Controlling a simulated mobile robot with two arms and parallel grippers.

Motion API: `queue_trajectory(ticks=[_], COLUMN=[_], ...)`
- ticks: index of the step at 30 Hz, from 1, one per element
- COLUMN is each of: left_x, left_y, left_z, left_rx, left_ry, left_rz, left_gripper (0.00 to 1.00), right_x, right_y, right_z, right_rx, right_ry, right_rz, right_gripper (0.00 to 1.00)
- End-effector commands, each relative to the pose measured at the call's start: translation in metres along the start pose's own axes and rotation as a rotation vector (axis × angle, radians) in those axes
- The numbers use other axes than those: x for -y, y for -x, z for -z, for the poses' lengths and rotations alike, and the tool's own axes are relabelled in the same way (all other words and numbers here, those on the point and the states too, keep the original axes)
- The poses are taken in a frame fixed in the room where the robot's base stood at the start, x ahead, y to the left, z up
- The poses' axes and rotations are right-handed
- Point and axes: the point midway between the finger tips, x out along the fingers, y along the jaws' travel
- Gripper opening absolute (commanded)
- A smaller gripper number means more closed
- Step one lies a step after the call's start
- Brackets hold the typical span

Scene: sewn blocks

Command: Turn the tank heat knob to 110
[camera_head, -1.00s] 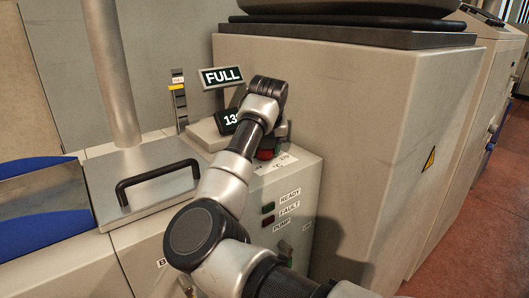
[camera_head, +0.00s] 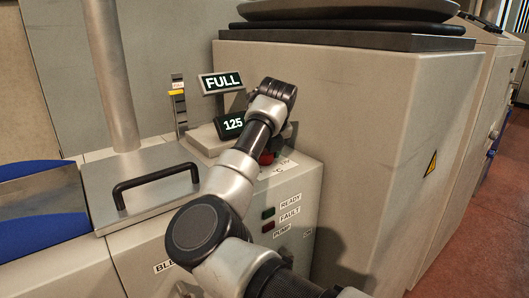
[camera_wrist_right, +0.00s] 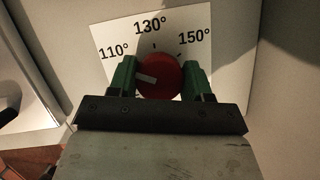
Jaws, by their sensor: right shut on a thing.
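The red tank heat knob (camera_wrist_right: 160,76) is in the middle of the right wrist view, below a white dial label (camera_wrist_right: 122,33) marked 110°, 130° and 150°. Its pale pointer mark (camera_wrist_right: 146,79) points to the left and slightly down in that view. My right gripper (camera_wrist_right: 161,78) is shut on the knob, with one green finger on each side. A small display (camera_head: 232,124) behind the arm reads 125. My left gripper is not in view.
A FULL sign (camera_head: 221,81) stands above the display. A metal lid with a black handle (camera_head: 156,182) lies to the left of my arm. A large beige cabinet (camera_head: 365,130) stands close on the right. READY and FAULT lights (camera_head: 268,212) are on the front panel.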

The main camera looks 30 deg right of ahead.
Motion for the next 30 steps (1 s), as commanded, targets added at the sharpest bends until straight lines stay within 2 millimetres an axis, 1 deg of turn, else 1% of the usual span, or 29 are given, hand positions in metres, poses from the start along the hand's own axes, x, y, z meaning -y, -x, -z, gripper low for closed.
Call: queue_trajectory(ticks=[2,3,7,15,19,23,27,30], left_x=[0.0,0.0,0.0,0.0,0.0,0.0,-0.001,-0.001], left_y=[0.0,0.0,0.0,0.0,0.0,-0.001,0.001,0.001], left_z=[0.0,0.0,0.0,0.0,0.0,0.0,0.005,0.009], left_rx=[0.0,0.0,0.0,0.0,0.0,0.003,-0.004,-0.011], left_ry=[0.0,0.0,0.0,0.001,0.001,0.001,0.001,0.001], left_rz=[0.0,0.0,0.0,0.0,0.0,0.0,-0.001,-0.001], left_gripper=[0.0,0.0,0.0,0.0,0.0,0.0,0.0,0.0], right_x=[0.0,0.0,0.0,0.0,0.0,0.0,0.0,0.0], right_y=[0.002,0.002,0.001,0.001,0.01,0.033,0.063,0.081], right_z=[-0.001,-0.001,-0.001,0.0,-0.001,-0.001,-0.001,-0.001], right_rx=[0.005,0.005,0.003,0.002,0.004,0.006,0.007,0.006], right_ry=[0.0,0.0,-0.001,-0.001,-0.001,-0.001,-0.001,-0.001], right_rz=[0.002,0.002,0.002,0.001,0.001,0.001,0.0,0.001], right_gripper=[0.26,0.54,0.74,0.75,0.75,0.75,0.75,0.75])
